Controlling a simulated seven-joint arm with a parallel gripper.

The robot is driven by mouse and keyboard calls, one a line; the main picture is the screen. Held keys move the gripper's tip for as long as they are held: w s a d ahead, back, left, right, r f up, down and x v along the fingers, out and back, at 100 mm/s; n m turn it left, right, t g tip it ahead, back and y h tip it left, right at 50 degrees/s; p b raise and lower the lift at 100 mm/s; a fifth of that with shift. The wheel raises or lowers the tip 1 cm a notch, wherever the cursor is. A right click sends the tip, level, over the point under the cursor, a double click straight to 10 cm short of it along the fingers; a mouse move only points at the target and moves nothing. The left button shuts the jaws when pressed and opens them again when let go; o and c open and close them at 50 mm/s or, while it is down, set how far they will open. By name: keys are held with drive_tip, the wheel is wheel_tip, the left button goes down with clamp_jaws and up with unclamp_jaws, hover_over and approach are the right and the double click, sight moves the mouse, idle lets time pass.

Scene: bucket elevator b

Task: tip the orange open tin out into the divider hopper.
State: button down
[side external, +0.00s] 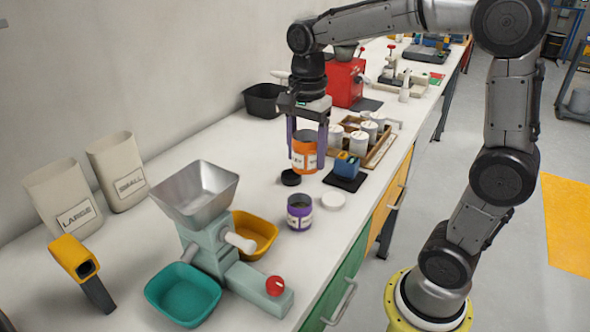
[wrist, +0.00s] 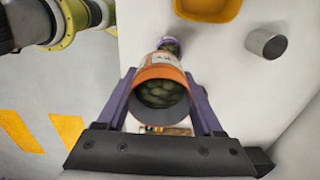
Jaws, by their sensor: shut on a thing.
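The orange open tin (side external: 303,152) is upright between the purple fingers of my gripper (side external: 306,148), which is shut on it. I cannot tell from the side view how far it is off the bench. In the wrist view the open mouth of the orange tin (wrist: 160,93) faces the camera, with dark green lumps inside, between the fingers of my gripper (wrist: 163,100). The divider hopper is a metal funnel (side external: 195,193) on a pale green body (side external: 208,247), left of and nearer than the tin. My gripper is well apart from it.
A teal tray (side external: 181,294) and a yellow tray (side external: 256,233) flank the hopper.

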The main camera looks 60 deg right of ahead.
sight(306, 130)
wheel_tip(306, 130, up, 5)
drive_tip(key=shift+f, duration=0.1)
drive_tip(key=w+a+r+n, duration=0.1)
drive_tip(key=w+a+n, duration=0.5)
drive_tip(key=w+n, duration=0.45)
drive_tip(key=w+a+r+n, duration=0.1)
drive_tip(key=w+a+n, duration=0.6)
drive_tip(key=n, duration=0.7)
drive_tip(key=w+a+f+n, duration=0.4)
drive_tip(key=a+f+n, duration=0.3)
drive_tip(key=n, duration=0.4)
drive_tip(key=shift+w+f, duration=0.15)
drive_tip(key=shift+w, duration=0.2)
drive_tip(key=shift+n, duration=0.25)
